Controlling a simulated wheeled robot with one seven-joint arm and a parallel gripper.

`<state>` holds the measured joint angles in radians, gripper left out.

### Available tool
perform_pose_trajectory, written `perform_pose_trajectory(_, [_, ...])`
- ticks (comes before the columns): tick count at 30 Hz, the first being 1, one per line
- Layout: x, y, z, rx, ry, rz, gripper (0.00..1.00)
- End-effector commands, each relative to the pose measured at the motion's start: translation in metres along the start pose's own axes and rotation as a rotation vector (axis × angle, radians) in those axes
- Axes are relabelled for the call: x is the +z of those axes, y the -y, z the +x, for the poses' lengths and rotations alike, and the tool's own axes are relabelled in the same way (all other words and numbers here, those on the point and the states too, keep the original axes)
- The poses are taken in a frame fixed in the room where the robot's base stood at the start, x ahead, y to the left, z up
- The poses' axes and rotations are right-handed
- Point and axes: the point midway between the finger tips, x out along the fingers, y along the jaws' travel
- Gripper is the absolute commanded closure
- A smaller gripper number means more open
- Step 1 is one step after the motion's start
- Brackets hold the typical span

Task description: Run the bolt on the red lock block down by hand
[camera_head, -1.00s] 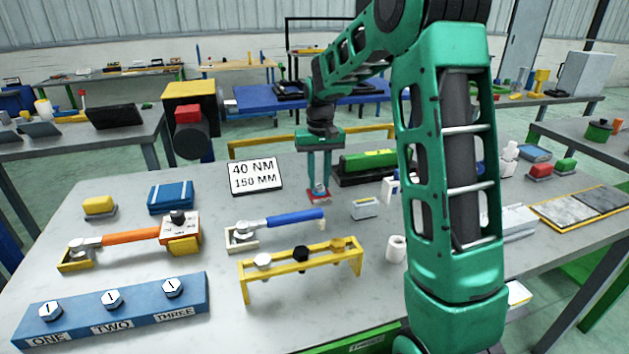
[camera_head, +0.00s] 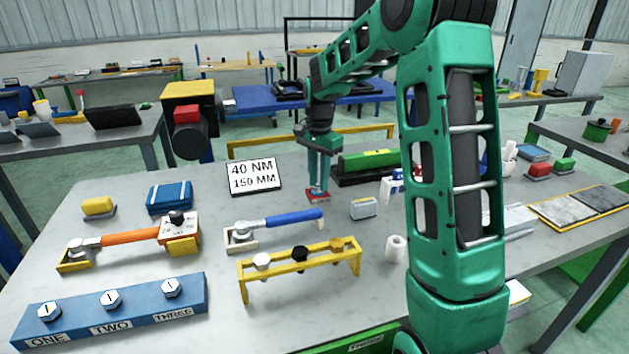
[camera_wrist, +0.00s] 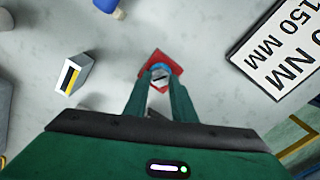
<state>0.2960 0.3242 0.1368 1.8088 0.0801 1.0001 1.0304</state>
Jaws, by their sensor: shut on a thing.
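The red lock block (camera_head: 317,197) lies flat on the bench beneath my gripper; it also shows in the wrist view as a red square (camera_wrist: 171,62). A bolt (camera_wrist: 160,76) with a grey head stands at its middle, with some blue around it. My gripper (camera_head: 318,188) points straight down over the block. In the wrist view its two fingers (camera_wrist: 160,84) are shut on the bolt's head, one on each side. The fingers hide part of the block and the bolt's lower part.
A sign reading 40 NM 150 MM (camera_head: 254,176) stands left of the block. A blue-handled wrench (camera_head: 280,223) and a yellow rack with several bolts (camera_head: 300,262) lie in front. A small grey box (camera_head: 363,207) sits to the right, and a green-topped unit (camera_head: 370,160) behind.

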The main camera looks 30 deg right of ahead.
Motion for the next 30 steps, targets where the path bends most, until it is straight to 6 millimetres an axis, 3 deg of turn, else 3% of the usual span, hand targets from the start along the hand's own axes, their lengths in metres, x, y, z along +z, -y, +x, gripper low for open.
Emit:
perform_pose_trajectory(15, [0.0046, 0.0077, -0.0031, -0.015, 0.001, 0.381, 0.99])
perform_pose_trajectory(30, [0.0041, 0.0084, -0.0031, -0.017, 0.002, 0.495, 0.99])
